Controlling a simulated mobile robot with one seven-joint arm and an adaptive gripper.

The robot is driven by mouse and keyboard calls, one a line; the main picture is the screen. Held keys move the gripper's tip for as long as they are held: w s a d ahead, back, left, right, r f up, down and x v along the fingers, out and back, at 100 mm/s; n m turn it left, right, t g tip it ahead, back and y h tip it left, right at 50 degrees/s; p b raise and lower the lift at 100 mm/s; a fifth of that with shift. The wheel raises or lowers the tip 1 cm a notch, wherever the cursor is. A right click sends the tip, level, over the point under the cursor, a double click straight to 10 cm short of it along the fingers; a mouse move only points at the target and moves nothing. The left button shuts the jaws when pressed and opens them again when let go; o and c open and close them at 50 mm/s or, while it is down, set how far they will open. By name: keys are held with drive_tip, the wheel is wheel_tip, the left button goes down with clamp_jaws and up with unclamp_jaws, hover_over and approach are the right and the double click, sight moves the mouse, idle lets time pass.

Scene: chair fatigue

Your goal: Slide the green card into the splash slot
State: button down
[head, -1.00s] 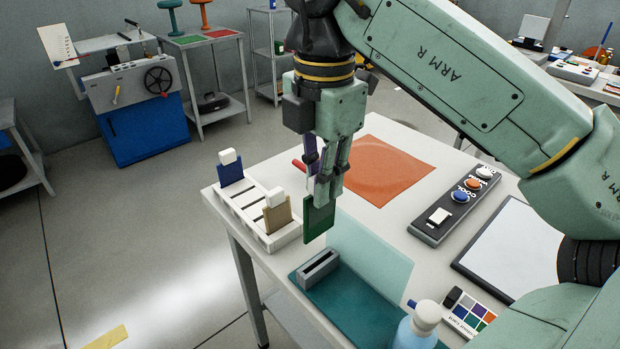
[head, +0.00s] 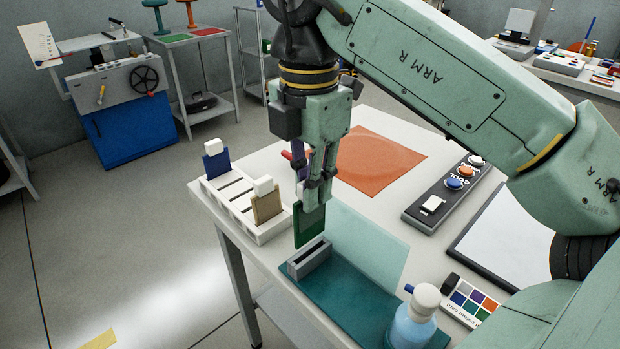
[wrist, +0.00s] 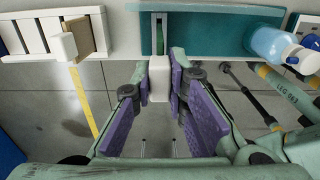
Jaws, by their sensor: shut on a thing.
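My gripper (head: 315,192) is shut on the green card (head: 308,225), gripping it by its white top tab. In the wrist view the white tab (wrist: 158,80) sits between the purple finger pads. The card hangs upright with its lower edge at the grey slot block (head: 310,258). This block stands on the teal splash board (head: 350,300). In the wrist view the green card edge (wrist: 159,40) lines up with the slot. I cannot tell whether its lower edge is inside the opening.
A white rack (head: 238,205) left of the slot holds a blue card (head: 216,165) and a tan card (head: 266,205). A pale clear screen (head: 368,242) stands behind the slot. A blue bottle (head: 412,325) is at the front right. A button panel (head: 450,190) lies farther right.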

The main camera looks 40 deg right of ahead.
sight(310, 238)
drive_tip(key=shift+f+b, duration=0.5)
drive_tip(key=shift+f, duration=0.5)
drive_tip(key=shift+f+b, duration=1.85)
drive_tip(key=shift+f, duration=0.15)
idle(0.9)
drive_tip(key=c, duration=1.5)
unclamp_jaws()
